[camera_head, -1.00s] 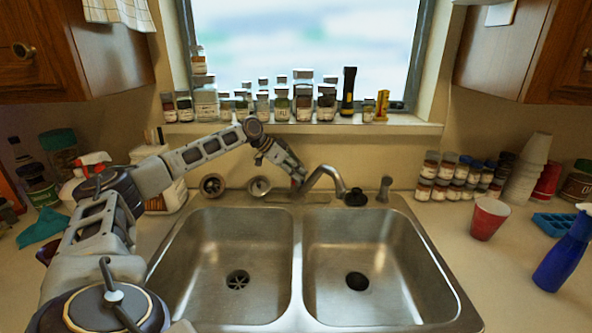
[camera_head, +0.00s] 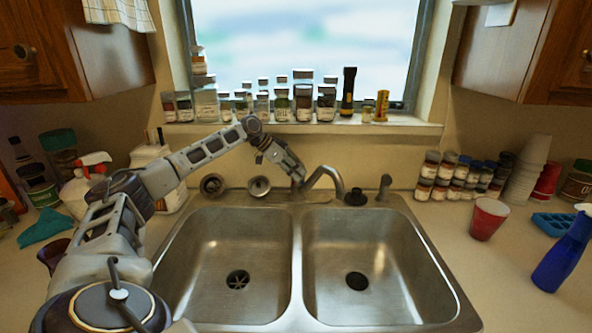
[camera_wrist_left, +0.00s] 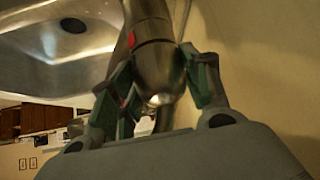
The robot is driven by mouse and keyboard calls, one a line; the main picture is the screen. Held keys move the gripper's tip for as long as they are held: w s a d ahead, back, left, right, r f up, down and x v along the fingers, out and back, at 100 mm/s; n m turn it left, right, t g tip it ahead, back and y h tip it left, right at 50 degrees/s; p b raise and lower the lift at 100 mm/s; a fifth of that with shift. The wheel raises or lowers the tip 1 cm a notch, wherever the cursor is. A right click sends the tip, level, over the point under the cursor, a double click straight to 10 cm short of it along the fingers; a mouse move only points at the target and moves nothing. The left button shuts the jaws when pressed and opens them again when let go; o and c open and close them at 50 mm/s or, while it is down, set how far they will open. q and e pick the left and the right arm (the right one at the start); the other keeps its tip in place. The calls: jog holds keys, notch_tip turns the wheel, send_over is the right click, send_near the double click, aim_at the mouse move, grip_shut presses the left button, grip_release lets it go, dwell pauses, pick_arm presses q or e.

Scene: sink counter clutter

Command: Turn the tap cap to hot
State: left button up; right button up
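The tap (camera_head: 326,176) stands behind the double sink, its metal spout curving to the right. In the left wrist view its rounded metal cap (camera_wrist_left: 158,70) with a red mark on the side fills the space between the fingers. My left gripper (camera_head: 298,180) is at the tap's base, left of the spout. In the left wrist view my left gripper (camera_wrist_left: 160,82) has one finger on each side of the cap, and both appear to touch it. In the head view the gripper mostly hides the cap. My right gripper is not in view.
The double sink (camera_head: 298,270) lies empty in front of the tap. A black stopper (camera_head: 355,197) and a small sprayer (camera_head: 384,187) stand right of the tap. Two round strainers (camera_head: 259,186) lean behind the left basin. Jars (camera_head: 303,100) line the windowsill above.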

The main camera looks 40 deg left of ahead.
pick_arm(q)
jog(key=o, duration=0.5)
jog(key=shift+c, duration=0.2)
jog(key=v, duration=0.7)
jog(key=shift+a+r, duration=0.15)
jog(key=shift+a, duration=0.05)
jog(key=shift+s, duration=0.1)
dwell(0.3)
